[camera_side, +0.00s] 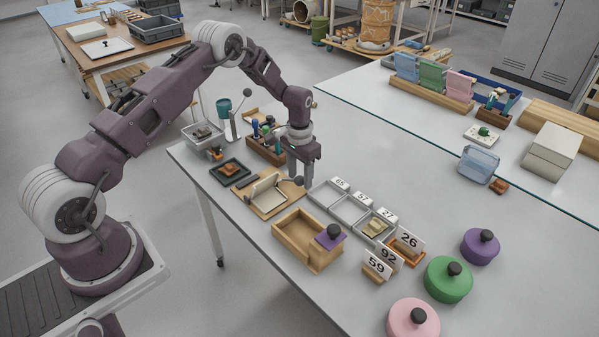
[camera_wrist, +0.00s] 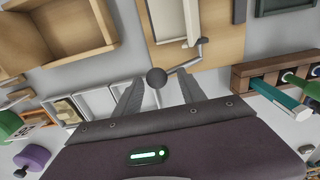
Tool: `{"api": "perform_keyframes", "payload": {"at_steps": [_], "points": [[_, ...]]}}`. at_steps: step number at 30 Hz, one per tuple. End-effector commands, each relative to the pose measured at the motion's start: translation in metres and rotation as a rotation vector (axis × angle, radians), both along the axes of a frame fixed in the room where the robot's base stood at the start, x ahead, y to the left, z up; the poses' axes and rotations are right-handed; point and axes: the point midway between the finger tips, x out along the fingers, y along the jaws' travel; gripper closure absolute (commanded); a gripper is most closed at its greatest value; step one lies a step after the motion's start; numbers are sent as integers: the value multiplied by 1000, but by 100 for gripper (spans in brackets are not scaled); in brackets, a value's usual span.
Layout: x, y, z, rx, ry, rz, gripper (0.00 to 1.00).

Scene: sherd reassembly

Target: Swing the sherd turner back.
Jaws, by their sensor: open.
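The sherd turner is a wooden board (camera_side: 268,204) with a pale plate (camera_side: 266,188) and a grey lever ending in a dark ball knob (camera_side: 299,181). The plate looks tilted up from the board; its exact angle is hard to tell. In the wrist view the lever (camera_wrist: 184,64) runs from the plate (camera_wrist: 190,20) to the knob (camera_wrist: 157,76). My gripper (camera_side: 300,173) points down at the turner's right end. In the wrist view my gripper (camera_wrist: 159,80) is open, with the knob between its fingertips and a gap on each side. No sherd on the plate can be made out.
An open wooden box (camera_side: 296,238) stands in front of the turner. Grey trays (camera_side: 349,209) with number cards lie to the right. A wooden rack of tools (camera_side: 266,148) and a dark tray (camera_side: 230,172) with a brown piece are close behind and left.

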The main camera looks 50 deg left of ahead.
Motion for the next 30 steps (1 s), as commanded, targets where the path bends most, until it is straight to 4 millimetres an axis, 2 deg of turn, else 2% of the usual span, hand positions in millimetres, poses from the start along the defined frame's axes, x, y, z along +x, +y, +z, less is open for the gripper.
{"api": "perform_keyframes", "payload": {"at_steps": [1,2,18,30], "points": [[-8,-5,-15,-9,23,-4,59],[-8,-5,-18,-10,23,-4,59],[-8,27,15,-6,21,-2,59],[-7,56,27,-5,18,0,59]]}}
